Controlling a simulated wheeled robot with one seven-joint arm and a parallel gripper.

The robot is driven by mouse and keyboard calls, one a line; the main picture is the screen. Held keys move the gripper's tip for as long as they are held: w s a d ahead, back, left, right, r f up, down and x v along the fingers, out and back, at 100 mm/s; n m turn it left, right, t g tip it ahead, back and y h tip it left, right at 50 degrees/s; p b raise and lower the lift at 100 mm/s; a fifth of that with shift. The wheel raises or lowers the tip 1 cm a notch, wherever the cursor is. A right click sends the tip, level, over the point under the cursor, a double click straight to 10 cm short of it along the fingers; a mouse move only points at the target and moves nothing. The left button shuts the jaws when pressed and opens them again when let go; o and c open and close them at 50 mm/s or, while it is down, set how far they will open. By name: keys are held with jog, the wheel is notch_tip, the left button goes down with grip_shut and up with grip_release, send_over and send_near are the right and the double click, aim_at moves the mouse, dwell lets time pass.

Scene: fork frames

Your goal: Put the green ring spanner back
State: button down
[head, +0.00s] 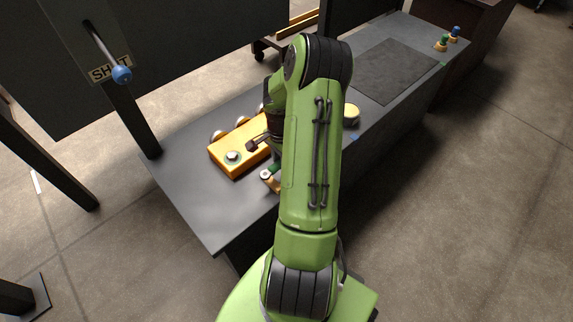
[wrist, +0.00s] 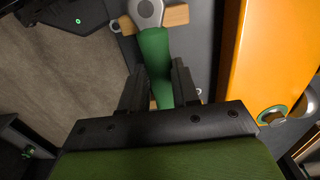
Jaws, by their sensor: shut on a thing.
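The green ring spanner (wrist: 154,48) has a green handle and a grey ring end at the top of the wrist view. My gripper (wrist: 157,72) is shut on its green handle, one dark finger on each side. A light wooden piece (wrist: 176,15) shows behind the ring end, and bits of wood show near the fingers. I cannot tell whether the spanner touches the wood. In the head view my arm hides most of the gripper; a small green part of the spanner (head: 273,170) shows beside it, low over the dark bench (head: 205,205).
An orange block (head: 230,157) with round fittings sits close by on the bench; it also fills the right of the wrist view (wrist: 262,60). A blue-knobbed lever (head: 121,74) hangs at a sign at left. A dark mat (head: 395,70) and coloured pegs (head: 443,42) are farther along.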

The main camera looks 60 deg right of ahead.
notch_tip(320, 180, down, 4)
jog(key=shift+r+b, duration=0.15)
jog(key=shift+b, duration=0.2)
jog(key=c, duration=0.8)
grip_release()
